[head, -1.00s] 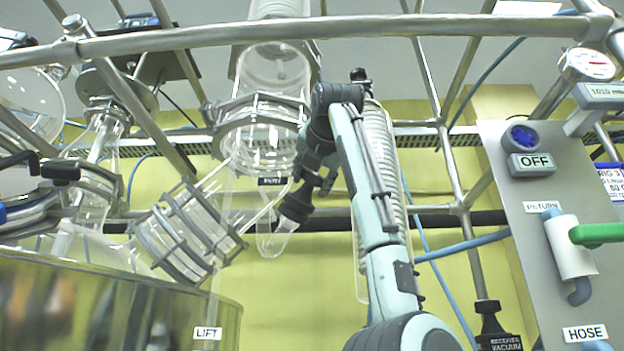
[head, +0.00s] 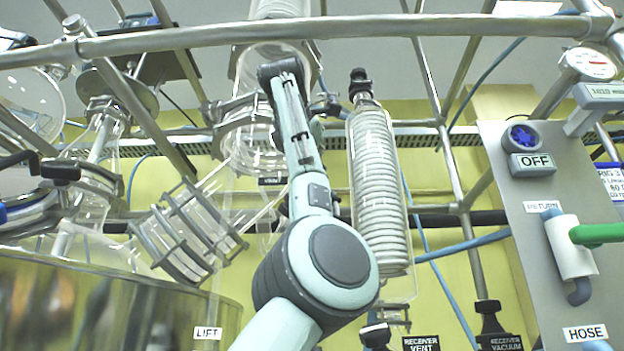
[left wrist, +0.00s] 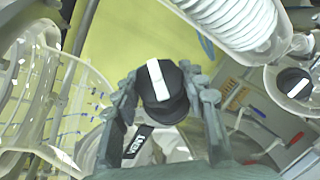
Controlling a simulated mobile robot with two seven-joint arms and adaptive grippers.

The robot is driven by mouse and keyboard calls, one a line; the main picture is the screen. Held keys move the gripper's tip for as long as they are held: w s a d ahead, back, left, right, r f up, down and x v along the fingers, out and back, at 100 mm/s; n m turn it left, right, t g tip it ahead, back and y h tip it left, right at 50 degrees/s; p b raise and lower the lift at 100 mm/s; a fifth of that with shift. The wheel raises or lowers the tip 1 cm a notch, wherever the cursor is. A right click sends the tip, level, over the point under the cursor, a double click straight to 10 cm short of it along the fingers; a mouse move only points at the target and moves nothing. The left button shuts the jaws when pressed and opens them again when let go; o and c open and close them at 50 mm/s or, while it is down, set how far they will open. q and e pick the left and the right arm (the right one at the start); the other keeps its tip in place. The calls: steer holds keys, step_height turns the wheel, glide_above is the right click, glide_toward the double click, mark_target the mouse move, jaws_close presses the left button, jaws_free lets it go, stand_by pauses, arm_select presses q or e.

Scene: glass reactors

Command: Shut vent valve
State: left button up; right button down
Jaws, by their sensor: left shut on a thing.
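The vent valve's black knob (left wrist: 163,90) has a white bar on top and shows in the left wrist view. A black label reading VENT (left wrist: 137,146) hangs just below it. My left gripper (left wrist: 165,82) has a finger on each side of the knob and is shut on it. The white bar runs nearly upright in that view, slightly tilted. In the head view my left arm covers the knob and the gripper; a small dark label (head: 272,181) shows beside the arm. My right gripper is in neither view.
The glass coil condenser (head: 380,190) stands right of my arm in the head view. A metal rail (head: 440,26) crosses above. A second black knob (left wrist: 293,82) sits at the right in the wrist view. Glassware (head: 185,235) lies left of my arm.

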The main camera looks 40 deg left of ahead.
arm_select(q)
steer(key=shift+m+h, duration=1)
steer(key=shift+m, duration=0.1)
steer(key=shift+m+g+h, duration=0.3)
steer(key=o, duration=1.2)
steer(key=shift+c, duration=0.2)
